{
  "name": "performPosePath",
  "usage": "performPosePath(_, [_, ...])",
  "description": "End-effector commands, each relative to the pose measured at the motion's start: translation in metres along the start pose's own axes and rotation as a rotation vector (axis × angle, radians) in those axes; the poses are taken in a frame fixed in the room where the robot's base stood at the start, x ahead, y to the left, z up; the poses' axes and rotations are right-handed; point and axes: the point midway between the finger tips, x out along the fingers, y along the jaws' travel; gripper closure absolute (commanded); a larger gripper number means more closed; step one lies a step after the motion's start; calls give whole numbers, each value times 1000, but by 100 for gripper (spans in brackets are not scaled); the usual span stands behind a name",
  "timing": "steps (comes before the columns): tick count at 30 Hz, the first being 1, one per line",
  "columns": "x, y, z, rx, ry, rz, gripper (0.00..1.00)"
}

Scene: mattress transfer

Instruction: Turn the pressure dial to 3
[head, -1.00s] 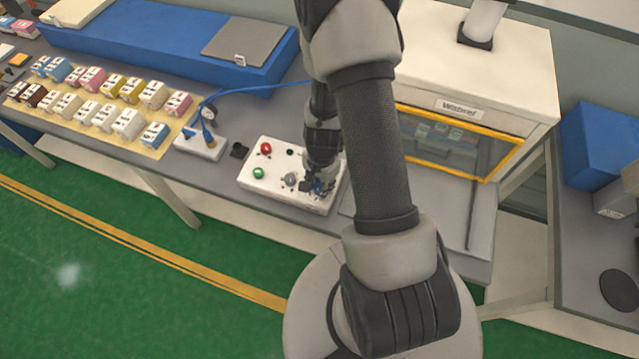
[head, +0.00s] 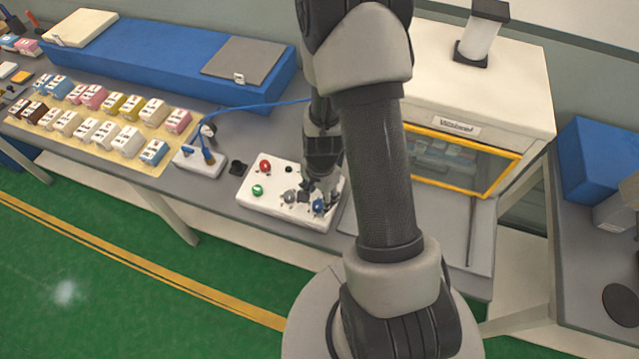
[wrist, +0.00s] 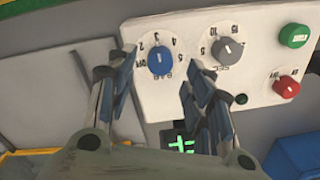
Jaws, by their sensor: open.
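The blue pressure dial (wrist: 160,61) sits on the white control panel (wrist: 160,95), ringed by small numerals and marked BAR. It also shows in the head view (head: 318,207) near the panel's right front corner. A pale mark on the dial points roughly to the top of the wrist picture; I cannot read surely which numeral it meets. My gripper (wrist: 158,66) is open, its fingers on either side of the dial in the wrist view. In the head view my gripper (head: 314,188) is over the panel just behind the dial. I cannot tell whether it touches the dial.
A grey dial (wrist: 227,50) sits beside the blue one, with a green button (wrist: 294,35) and a red button (wrist: 286,87) farther along. A white cabinet with a yellow-framed window (head: 462,160) stands right of the panel. A socket block (head: 200,162) lies left.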

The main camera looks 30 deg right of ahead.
Motion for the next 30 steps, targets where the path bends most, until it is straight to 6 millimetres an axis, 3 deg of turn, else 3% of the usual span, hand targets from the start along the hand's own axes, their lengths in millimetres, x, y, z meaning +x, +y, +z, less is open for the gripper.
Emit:
performPosePath(6, [-48,-1,-1,0,4,-5,53])
performPosePath(12, [-75,-1,-1,1,2,-3,53])
performPosePath(30, [-83,0,0,1,0,0,53])
